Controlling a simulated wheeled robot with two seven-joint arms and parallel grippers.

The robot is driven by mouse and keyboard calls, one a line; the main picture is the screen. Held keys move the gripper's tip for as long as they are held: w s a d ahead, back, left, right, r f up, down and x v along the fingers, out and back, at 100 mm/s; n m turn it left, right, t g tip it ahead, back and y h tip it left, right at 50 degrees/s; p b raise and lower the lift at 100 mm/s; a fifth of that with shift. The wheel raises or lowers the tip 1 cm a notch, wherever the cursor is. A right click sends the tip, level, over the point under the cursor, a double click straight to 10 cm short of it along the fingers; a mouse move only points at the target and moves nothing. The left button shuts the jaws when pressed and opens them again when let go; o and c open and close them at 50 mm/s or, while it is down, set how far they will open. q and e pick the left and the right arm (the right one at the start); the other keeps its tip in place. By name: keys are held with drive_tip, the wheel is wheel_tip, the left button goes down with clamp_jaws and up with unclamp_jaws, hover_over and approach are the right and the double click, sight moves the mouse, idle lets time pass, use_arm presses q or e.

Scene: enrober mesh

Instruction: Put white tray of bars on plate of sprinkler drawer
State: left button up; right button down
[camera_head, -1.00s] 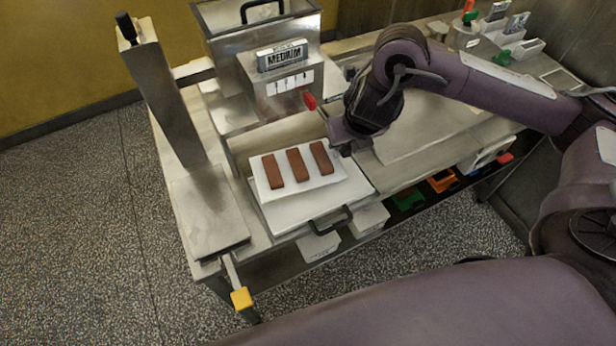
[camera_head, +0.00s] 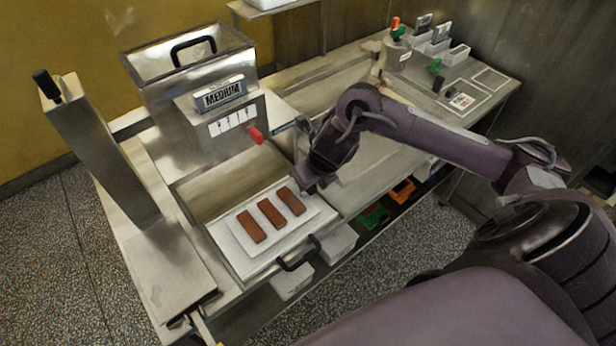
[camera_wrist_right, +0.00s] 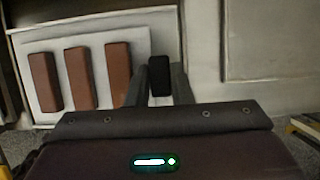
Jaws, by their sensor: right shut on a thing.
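The white tray (camera_head: 272,239) carries three brown bars (camera_head: 271,214) lying side by side. It appears to lie flat on the white plate (camera_head: 240,264) of the pulled-out sprinkler drawer, inside the plate's edges. The drawer's black handle (camera_head: 298,254) is at the front. My right gripper (camera_head: 306,184) is at the tray's right edge, shut on the tray. The tray (camera_wrist_right: 138,60) fills the left of the right wrist view, with the fingers (camera_wrist_right: 160,80) at its right edge and a dark piece between them. The exact contact is hidden. My left gripper is not in view.
The metal sprinkler housing with a MEDIUM sign (camera_head: 220,95) and red lever (camera_head: 256,135) stands behind the drawer. A metal post (camera_head: 105,150) rises at left. Small white bins (camera_head: 440,47) stand at far right. The bench top right of the drawer is mostly clear.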

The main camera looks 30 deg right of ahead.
drive_tip(key=shift+f, duration=0.9)
drive_tip(key=c, duration=1.3)
unclamp_jaws()
drive_tip(key=p+v, duration=0.1)
drive_tip(key=v, duration=1.1)
drive_tip(key=shift+s+p, duration=0.1)
drive_tip(key=shift+p, duration=0.3)
